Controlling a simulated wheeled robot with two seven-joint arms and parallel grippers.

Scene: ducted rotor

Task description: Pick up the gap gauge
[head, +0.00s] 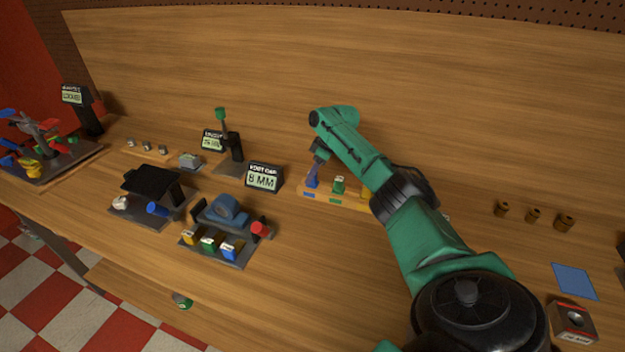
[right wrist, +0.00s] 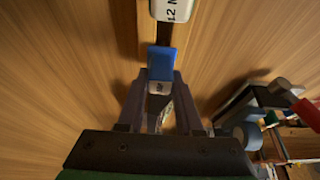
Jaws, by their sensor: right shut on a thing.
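A wooden gauge rack (head: 350,203) stands on the bench near the back board, with colored marks along its front. My right gripper (head: 316,166) reaches down at its left end. It is shut on a blue gap gauge (head: 312,183), which also shows between the fingers in the right wrist view (right wrist: 161,63). I cannot tell whether the gauge is clear of the rack. A green gauge (head: 338,185) stands beside it; its label (right wrist: 172,9) begins with 12 in the wrist view. A yellow piece (head: 364,193) is partly hidden by my arm. My left gripper is not in view.
The root gap sign (head: 263,178) reads 8 MM. Left of the rack are a fixture with a blue ring-like part (head: 222,209) and a dark stand (head: 232,146). Several brown cylinders (head: 532,214) and a blue mat (head: 574,281) lie right. The bench front-center is clear.

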